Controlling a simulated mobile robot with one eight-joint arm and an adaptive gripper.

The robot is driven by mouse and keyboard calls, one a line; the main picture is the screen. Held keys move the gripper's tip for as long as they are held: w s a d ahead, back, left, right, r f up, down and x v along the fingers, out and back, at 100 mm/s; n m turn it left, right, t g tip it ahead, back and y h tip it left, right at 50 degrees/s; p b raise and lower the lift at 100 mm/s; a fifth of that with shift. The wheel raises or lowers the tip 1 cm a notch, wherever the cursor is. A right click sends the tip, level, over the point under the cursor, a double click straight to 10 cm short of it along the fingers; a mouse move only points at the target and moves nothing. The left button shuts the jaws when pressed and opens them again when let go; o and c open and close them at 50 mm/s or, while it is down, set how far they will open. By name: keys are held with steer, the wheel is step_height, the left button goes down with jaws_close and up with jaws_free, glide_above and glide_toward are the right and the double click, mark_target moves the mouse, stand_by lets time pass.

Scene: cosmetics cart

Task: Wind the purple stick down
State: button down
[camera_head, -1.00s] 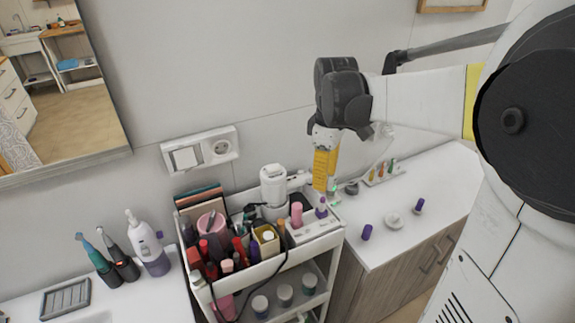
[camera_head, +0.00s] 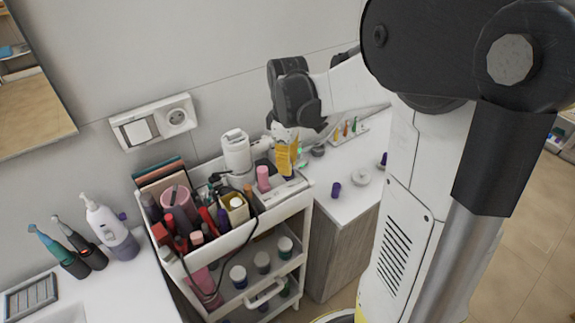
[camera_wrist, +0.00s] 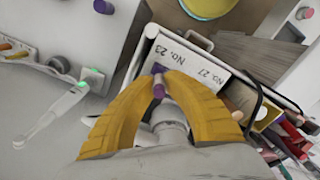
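The purple stick (camera_wrist: 158,91) stands in the labelled white holder (camera_wrist: 185,60) at the cart's edge, seen in the wrist view. My gripper (camera_wrist: 160,77) has its two yellow curved fingers drawn in, with the tips against the stick from both sides. A little purple shows past the tips and between the fingers. In the head view my gripper (camera_head: 288,160) is low over the holder's right end, and its fingers largely hide the stick.
The cart (camera_head: 250,226) is crowded with cosmetics left of my gripper; a pink stick (camera_head: 263,178) and a white bottle (camera_head: 236,152) stand close. On the counter at right lie a purple cap (camera_head: 335,189) and a white round piece (camera_head: 360,175).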

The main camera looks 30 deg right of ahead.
steer(key=shift+m, duration=0.5)
stand_by(0.4)
steer(key=m, duration=0.6)
steer(key=shift+p, duration=0.35)
steer(key=m, duration=0.3)
steer(key=shift+m, duration=0.4)
steer(key=m, duration=0.3)
steer(key=shift+d+m, duration=0.1)
steer(key=shift+m, duration=0.3)
steer(key=m, duration=0.7)
steer(key=shift+p, duration=0.35)
steer(key=m, duration=0.6)
